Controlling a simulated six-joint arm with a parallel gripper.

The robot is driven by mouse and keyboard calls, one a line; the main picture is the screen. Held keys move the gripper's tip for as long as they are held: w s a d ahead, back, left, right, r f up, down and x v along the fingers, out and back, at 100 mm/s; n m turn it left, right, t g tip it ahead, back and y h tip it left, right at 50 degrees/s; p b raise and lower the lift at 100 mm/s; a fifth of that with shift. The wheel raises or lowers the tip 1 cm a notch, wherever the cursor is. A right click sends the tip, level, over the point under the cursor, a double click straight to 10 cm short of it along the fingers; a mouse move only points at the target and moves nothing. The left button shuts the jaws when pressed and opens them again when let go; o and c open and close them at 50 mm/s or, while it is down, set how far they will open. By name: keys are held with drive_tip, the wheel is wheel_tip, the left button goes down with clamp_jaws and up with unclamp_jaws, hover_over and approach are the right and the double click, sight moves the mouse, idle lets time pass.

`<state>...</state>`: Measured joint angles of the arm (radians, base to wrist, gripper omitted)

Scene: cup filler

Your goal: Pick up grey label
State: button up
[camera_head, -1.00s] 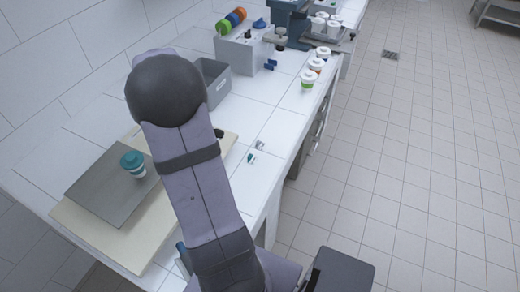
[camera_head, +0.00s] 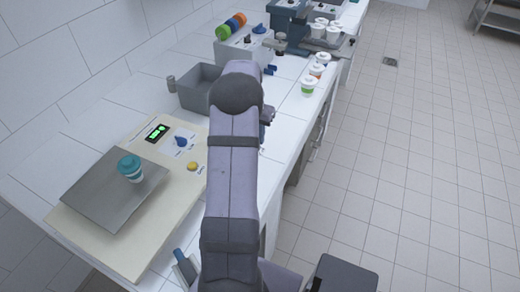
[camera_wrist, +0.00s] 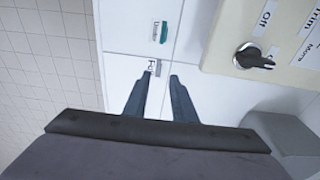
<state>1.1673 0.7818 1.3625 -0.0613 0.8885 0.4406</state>
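The grey label (camera_wrist: 158,68) is a small thin grey strip lying on the white tiled counter in the wrist view, beside a white patch with dark letters. My gripper (camera_wrist: 157,80) is open and empty, its two dark fingers pointing toward the grey label. The label appears just beyond the fingertips and roughly centred between them; the height gap cannot be told. A teal label (camera_wrist: 164,33) lies farther up in the wrist view, beside printed text. In the head view my arm hides both labels.
A beige scale (camera_head: 192,183) with a steel plate (camera_head: 95,205) holds a teal-lidded cup (camera_head: 131,170). A grey bin (camera_head: 190,98) stands close to my arm. Several lidded cups (camera_head: 308,86) line the counter's right edge. A dark knob (camera_wrist: 252,57) is right of the labels.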

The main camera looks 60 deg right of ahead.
drive_tip(key=shift+d+f+p, duration=0.2)
drive_tip(key=shift+f+p, duration=0.3)
drive_tip(key=shift+f, duration=0.35)
drive_tip(key=shift+d+f+p, duration=0.15)
drive_tip(key=shift+f+p, duration=0.3)
drive_tip(key=shift+f, duration=0.4)
drive_tip(key=shift+d+f+p, duration=0.2)
drive_tip(key=shift+f+p, duration=0.3)
drive_tip(key=shift+f, duration=0.35)
drive_tip(key=shift+c, duration=0.3)
clamp_jaws()
